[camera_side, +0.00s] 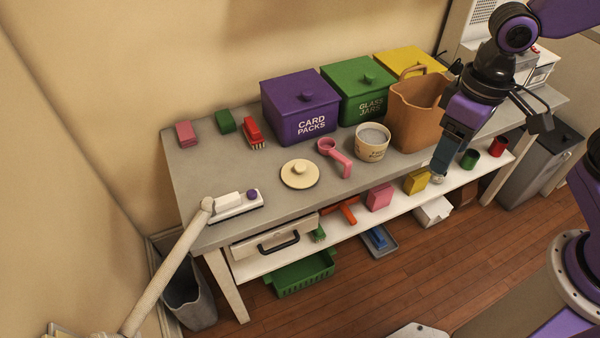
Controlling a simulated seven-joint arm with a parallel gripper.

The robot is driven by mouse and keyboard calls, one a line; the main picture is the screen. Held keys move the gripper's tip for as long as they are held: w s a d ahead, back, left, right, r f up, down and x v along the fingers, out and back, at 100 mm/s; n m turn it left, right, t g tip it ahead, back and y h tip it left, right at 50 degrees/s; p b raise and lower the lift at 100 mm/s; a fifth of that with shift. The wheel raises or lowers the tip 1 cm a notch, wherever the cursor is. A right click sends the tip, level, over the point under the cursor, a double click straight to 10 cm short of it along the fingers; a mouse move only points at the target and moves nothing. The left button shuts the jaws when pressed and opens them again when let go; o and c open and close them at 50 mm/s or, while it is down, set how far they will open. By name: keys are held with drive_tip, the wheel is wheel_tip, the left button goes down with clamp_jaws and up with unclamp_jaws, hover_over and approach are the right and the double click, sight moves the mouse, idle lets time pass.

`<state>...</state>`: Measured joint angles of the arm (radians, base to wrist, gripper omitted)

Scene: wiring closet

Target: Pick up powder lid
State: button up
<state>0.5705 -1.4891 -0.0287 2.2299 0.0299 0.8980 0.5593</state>
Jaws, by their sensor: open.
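The powder lid (300,174) is a round cream disc with a small knob on top. It lies flat on the grey table near the front edge, left of the pink scoop (336,157). The cream powder tub (372,142) stands uncovered to the right of the scoop, with greyish contents showing. My gripper (440,165) is open, pointing down near the table's front edge, well to the right of the lid and in front of the brown bucket. It is apart from the lid. Its far finger is hard to make out.
Purple (300,108), green (357,90) and yellow (408,62) lidded boxes line the back. The tall brown bucket (418,112) stands close to my gripper. A red brush (252,133) lies behind the lid, and a white and purple device (236,205) to its left. Table (210,165) around the lid is clear.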

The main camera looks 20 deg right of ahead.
drive_tip(key=w+a+f+m, duration=0.1)
drive_tip(key=w+a+m, duration=0.45)
drive_tip(key=w, duration=0.25)
drive_tip(key=m, duration=2.1)
hover_over(300, 166)
drive_tip(key=shift+t+y, duration=0.3)
drive_tip(key=f, duration=1.4)
drive_tip(key=d+f, duration=0.1)
drive_tip(key=f, duration=0.6)
drive_tip(key=shift+s, duration=0.35)
drive_tip(key=shift+w+a+f, duration=0.1)
drive_tip(key=shift+a+f, duration=0.05)
drive_tip(key=shift+f, duration=0.9)
drive_tip(key=shift+w+a+f, duration=0.15)
drive_tip(key=shift+f, duration=0.85)
drive_tip(key=shift+w+a+f, duration=0.1)
drive_tip(key=shift+a+f, duration=0.05)
drive_tip(key=shift+f, duration=0.9)
clamp_jaws()
